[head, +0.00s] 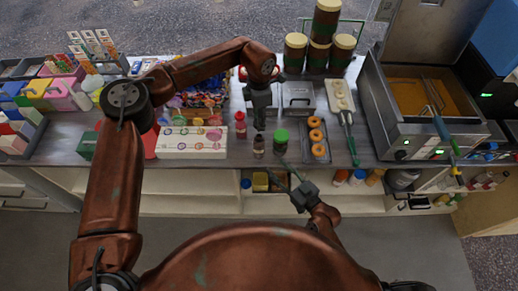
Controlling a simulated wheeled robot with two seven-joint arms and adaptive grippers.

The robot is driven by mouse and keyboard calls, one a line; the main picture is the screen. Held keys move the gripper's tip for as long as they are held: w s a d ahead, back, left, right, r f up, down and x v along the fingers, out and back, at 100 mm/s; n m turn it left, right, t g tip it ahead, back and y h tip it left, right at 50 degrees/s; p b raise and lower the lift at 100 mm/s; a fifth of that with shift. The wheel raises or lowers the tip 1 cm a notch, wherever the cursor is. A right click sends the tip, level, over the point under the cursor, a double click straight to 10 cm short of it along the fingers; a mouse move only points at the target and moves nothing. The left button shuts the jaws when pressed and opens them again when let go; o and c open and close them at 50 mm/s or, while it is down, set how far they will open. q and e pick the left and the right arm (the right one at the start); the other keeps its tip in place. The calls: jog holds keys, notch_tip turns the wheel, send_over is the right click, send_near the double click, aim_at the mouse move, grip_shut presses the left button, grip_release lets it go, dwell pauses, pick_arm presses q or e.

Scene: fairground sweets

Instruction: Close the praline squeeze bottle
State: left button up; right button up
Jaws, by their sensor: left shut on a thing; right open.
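The small brown bottle (258,147), which looks like the praline squeeze bottle, stands upright near the counter's front edge. My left gripper (260,127) points straight down directly above it, shut on a small dark thing at the bottle's top that appears to be its cap. The fingers mostly hide this, and I cannot tell whether the cap touches the bottle's neck. My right gripper (279,177) is open and empty, lower in the view, in front of the counter edge and below the bottle and the green-lidded jar.
A red bottle (240,126) stands left of the brown one and a green-lidded jar (281,138) right of it. A tray of orange rings (317,140) is further right. A white holder (190,142) with coloured cups lies left. An open shelf runs below the counter.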

aim_at(263, 149)
jog(key=shift+w+a+r+t, duration=0.3)
jog(key=shift+w+r+t, duration=0.2)
jog(key=shift+w, duration=0.15)
jog(key=x, duration=1.2)
jog(key=shift+r, duration=0.1)
grip_shut()
